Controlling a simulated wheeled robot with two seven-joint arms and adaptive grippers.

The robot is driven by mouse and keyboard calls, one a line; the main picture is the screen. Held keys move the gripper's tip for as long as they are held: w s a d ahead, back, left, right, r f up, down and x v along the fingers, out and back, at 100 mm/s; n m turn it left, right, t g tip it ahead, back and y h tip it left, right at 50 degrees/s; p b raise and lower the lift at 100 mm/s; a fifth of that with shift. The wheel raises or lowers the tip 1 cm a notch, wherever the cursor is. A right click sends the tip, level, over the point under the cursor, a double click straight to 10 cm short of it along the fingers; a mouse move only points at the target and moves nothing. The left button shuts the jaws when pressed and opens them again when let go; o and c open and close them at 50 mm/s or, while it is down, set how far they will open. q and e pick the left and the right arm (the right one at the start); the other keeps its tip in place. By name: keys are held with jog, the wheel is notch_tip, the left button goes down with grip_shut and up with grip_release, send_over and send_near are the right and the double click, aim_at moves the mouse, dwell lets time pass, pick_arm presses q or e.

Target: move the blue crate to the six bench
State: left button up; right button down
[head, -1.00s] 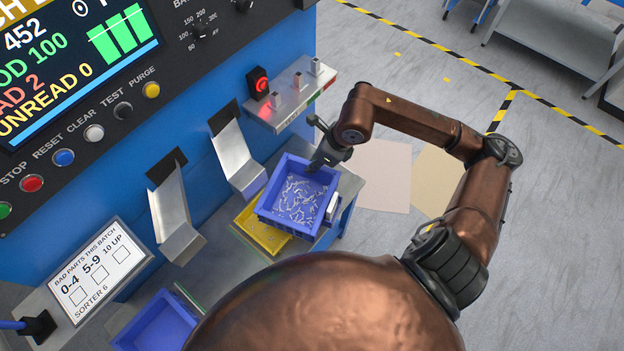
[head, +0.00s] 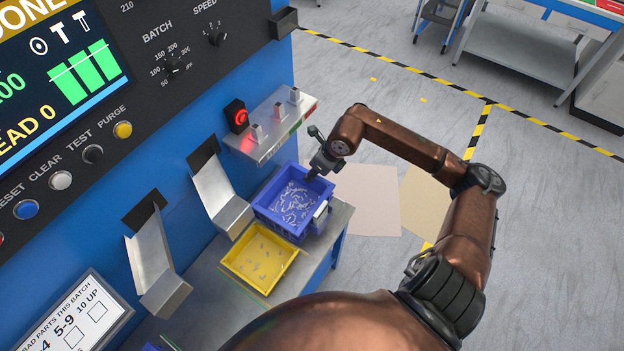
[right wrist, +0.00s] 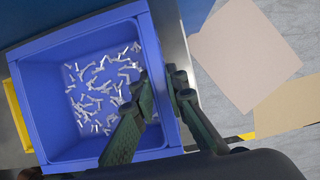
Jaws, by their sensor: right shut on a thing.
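The blue crate (head: 262,212) holds many small pale parts and shows at the right end of the sorter's metal shelf in the head view. It also fills much of the right wrist view (right wrist: 35,90). My right gripper (head: 318,166) is shut on the crate's far right rim. In the right wrist view my right gripper (right wrist: 162,98) has one finger inside the crate and one outside the wall. I cannot tell whether the crate's base touches the shelf. My left gripper is not in view.
A yellow tray (head: 231,267) with a few parts sits beside the blue crate. Two metal chutes (head: 222,200) and a ledge with a red button (head: 237,117) stand behind. Open floor lies to the right, with flat mats (head: 368,200). A grey bench (head: 515,45) stands at the upper right.

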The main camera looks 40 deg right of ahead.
jog(key=d+f, duration=0.1)
jog(key=f, duration=0.1)
jog(key=w+f+b, duration=0.1)
jog(key=f, duration=0.1)
jog(key=w+d+f+b, duration=0.1)
jog(key=f, duration=0.2)
jog(key=shift+w+d, duration=0.1)
jog(key=shift+d, duration=0.2)
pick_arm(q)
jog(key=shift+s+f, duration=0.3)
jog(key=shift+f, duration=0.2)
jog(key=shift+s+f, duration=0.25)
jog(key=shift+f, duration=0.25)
pick_arm(e)
jog(key=c, duration=1.9)
grip_release()
jog(key=shift+f, duration=0.1)
jog(key=shift+c, duration=0.2)
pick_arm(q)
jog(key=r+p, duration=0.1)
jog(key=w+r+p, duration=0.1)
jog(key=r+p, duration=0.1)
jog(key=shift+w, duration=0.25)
pick_arm(e)
jog(key=v, duration=1.2)
